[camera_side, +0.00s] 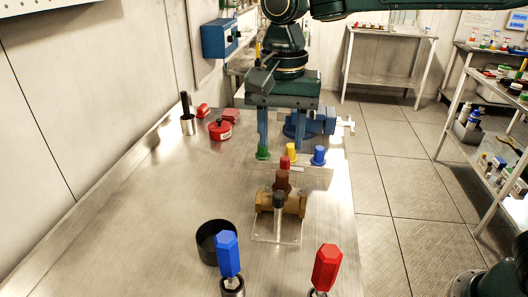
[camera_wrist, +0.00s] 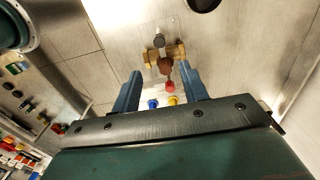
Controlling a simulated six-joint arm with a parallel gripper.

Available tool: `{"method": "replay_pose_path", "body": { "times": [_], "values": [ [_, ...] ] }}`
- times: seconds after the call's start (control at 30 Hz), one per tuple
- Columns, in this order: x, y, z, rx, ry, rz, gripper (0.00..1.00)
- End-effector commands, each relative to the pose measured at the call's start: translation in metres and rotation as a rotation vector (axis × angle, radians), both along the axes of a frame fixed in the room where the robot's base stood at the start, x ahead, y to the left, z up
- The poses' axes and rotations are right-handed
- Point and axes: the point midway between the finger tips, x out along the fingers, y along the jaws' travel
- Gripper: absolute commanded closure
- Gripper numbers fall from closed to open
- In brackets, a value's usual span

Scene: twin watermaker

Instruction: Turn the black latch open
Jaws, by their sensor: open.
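A brass valve body (camera_side: 296,204) sits on a clear plate (camera_side: 277,236) on the bench. A dark grey-black cylindrical piece (camera_side: 279,201) on its near side looks like the black latch, though I cannot tell for certain. It also shows in the wrist view (camera_wrist: 159,40). A brown knob (camera_side: 283,181) rises from the valve; in the wrist view it (camera_wrist: 165,66) appears between my fingers. My gripper (camera_side: 282,143) is open and empty, pointing down above and behind the valve, apart from it. Its two blue fingers also show in the wrist view (camera_wrist: 160,72).
Red, yellow, blue and green (camera_side: 262,152) knobs stand behind the valve. A blue vise (camera_side: 305,124) is farther back. A black ring (camera_side: 215,240) and blue (camera_side: 228,254) and red (camera_side: 326,268) handled tools stand in front. The bench's left side is mostly clear.

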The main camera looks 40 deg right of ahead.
Motion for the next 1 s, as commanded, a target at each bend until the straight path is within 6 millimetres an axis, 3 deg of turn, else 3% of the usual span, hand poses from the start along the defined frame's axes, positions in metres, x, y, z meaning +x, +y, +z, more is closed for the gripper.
{"method": "replay_pose_path", "body": {
  "times": [0.7,1.0],
  "values": [
    [-0.001,-0.001,-0.101,-0.002,0.004,0.001,0.56],
    [0.0,0.0,-0.125,-0.001,0.001,0.001,0.56]
  ]
}}
